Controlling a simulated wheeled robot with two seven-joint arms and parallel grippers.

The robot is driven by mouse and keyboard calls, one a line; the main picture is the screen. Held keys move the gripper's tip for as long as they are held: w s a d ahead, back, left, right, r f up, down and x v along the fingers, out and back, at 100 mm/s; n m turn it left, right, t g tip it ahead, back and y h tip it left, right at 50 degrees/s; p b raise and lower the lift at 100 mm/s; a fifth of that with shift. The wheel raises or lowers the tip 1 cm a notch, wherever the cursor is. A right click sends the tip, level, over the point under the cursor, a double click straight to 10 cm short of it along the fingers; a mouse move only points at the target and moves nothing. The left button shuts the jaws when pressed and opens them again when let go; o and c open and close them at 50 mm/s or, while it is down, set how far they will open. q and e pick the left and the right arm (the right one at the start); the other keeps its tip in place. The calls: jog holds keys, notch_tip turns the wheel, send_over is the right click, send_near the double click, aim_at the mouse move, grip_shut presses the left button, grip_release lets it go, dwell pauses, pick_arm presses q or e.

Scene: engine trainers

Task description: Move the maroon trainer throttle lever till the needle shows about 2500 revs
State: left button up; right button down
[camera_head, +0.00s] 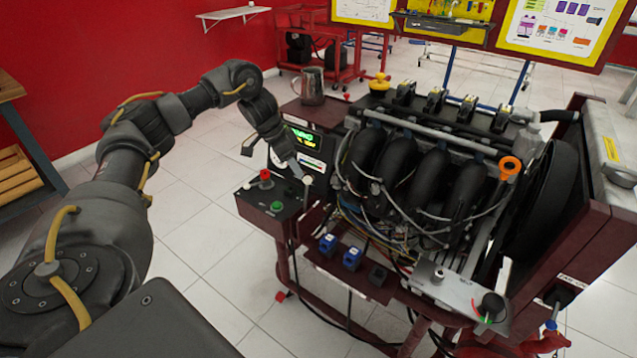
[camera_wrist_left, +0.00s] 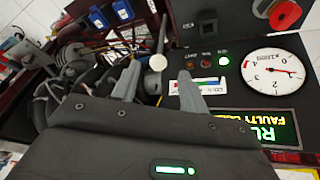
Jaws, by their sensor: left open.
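The maroon trainer (camera_head: 350,284) carries an engine and a control box at its left end. In the left wrist view the lever knob (camera_wrist_left: 158,62) shows between the fingertips, with no clear contact. My left gripper (camera_head: 274,163) is open and empty, over the box by the lever; it also shows in the left wrist view (camera_wrist_left: 159,72). The white rev dial (camera_wrist_left: 272,72) appears turned over, its red needle pointing right; I cannot read an exact value. My right gripper is out of view.
A red button (camera_head: 265,175) and a green button (camera_head: 277,206) sit on the box top. A lit green display (camera_head: 303,137) is behind my gripper. A metal jug (camera_head: 312,86) stands behind. Engine hoses and wires lie right of the lever. Tiled floor is clear at left.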

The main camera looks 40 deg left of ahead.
aim_at(306, 183)
pick_arm(q)
jog(key=x, duration=1)
jog(key=shift+f+b, duration=0.3)
jog(key=shift+b, duration=0.15)
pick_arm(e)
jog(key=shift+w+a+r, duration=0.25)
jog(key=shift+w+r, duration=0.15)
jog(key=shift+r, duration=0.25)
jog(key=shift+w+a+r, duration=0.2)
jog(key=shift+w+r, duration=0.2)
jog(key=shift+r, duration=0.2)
pick_arm(q)
jog(key=shift+w, duration=0.1)
grip_shut()
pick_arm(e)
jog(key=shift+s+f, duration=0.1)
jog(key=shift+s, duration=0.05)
